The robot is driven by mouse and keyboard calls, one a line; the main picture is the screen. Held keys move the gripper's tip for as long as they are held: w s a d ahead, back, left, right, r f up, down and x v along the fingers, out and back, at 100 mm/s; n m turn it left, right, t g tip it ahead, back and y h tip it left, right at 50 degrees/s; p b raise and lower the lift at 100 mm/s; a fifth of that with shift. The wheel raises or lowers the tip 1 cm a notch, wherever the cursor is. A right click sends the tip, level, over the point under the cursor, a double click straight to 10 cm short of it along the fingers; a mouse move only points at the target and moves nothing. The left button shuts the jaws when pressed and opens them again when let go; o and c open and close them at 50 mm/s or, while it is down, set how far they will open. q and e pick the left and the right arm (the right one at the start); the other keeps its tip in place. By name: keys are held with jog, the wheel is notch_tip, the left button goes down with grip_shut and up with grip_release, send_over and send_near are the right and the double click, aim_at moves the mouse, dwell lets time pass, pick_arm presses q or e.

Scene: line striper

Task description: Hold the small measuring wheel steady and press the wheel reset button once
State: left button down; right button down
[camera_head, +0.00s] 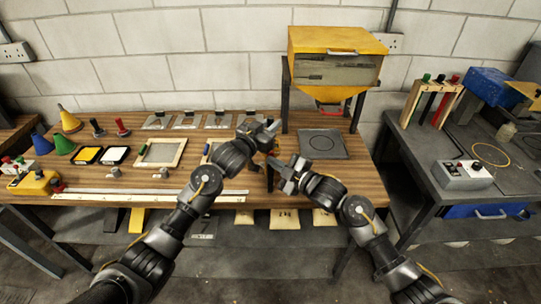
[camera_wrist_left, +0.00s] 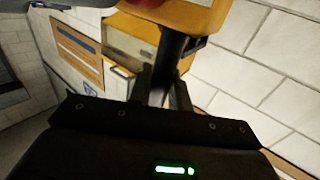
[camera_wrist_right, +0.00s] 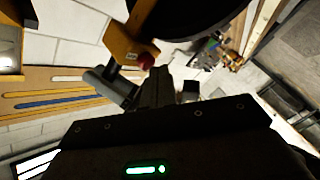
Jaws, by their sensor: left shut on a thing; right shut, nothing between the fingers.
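The small measuring wheel (camera_wrist_right: 185,15) shows in the right wrist view as a dark round wheel beside a yellow housing (camera_wrist_right: 122,42) with a red reset button (camera_wrist_right: 146,61). In the head view its yellow part (camera_head: 276,147) is mostly hidden by my grippers. My left gripper (camera_head: 271,127) is shut on its dark handle (camera_wrist_left: 172,62), with the yellow housing above the fingers in the left wrist view. My right gripper (camera_head: 282,171) is shut and empty, its tips (camera_wrist_right: 158,75) close to the red button. I cannot tell whether they touch it.
A grey side table (camera_head: 425,150) at right holds a control box (camera_head: 462,174).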

jog(key=shift+s, duration=0.5)
jog(key=shift+s, duration=2.5)
pick_arm(q)
jog(key=c, duration=1.2)
grip_release()
